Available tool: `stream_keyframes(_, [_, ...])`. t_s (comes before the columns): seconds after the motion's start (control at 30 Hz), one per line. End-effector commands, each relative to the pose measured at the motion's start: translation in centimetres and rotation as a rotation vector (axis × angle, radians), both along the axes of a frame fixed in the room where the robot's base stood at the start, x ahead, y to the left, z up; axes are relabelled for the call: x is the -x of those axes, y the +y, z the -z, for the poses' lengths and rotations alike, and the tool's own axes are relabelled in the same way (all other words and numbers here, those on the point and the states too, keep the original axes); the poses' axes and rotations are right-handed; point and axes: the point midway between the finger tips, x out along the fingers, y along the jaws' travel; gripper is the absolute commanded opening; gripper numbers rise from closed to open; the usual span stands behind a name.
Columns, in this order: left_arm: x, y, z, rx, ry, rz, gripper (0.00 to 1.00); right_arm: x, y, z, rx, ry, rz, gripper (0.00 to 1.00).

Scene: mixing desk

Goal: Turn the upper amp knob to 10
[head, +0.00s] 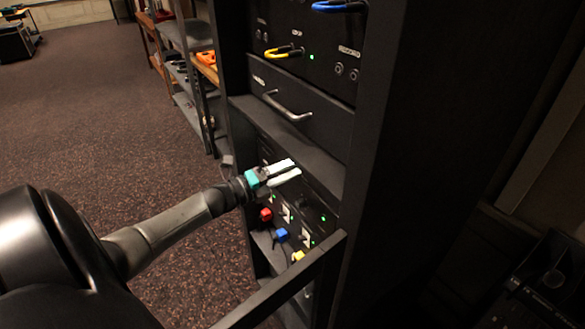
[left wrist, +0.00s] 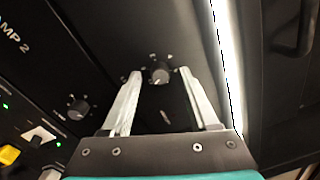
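My left gripper (head: 297,169) is in front of the dark amp panel (head: 323,228) in the rack. In the left wrist view, its two pale fingers (left wrist: 160,78) are apart. A round dark knob (left wrist: 160,74) with a dial of small marks shows in the gap between the fingertips. I see no finger touching it, and its pointer is too small to read. Another dark knob (left wrist: 78,108) with marks sits to the left, outside the fingers. An "AMP 2" label (left wrist: 12,38) is at the upper left. In the head view the gripper hides part of the panel. My right gripper is not in view.
Red (head: 266,214), blue (head: 281,235) and yellow (head: 298,256) plugs stick out below the gripper. A drawer handle (head: 287,106) juts out above. A dark rack bar (head: 285,283) crosses in front, low down. Open carpet (head: 90,120) lies to the left.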

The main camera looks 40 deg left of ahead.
Motion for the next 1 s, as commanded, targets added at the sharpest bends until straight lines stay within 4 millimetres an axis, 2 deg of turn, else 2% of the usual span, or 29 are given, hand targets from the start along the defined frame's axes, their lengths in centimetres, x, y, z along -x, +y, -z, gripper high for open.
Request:
stream_keyframes(0.27, [0.1,0.1,0.0,0.001,0.0,-0.001,0.61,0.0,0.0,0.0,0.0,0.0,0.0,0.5])
stream_keyframes(0.47, [1.7,0.5,0.1,0.001,0.002,-0.001,0.61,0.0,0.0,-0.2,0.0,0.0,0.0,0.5])
stream_keyframes(1.0, [10.2,3.2,0.5,0.001,0.004,-0.002,0.61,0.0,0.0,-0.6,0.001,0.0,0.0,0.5])
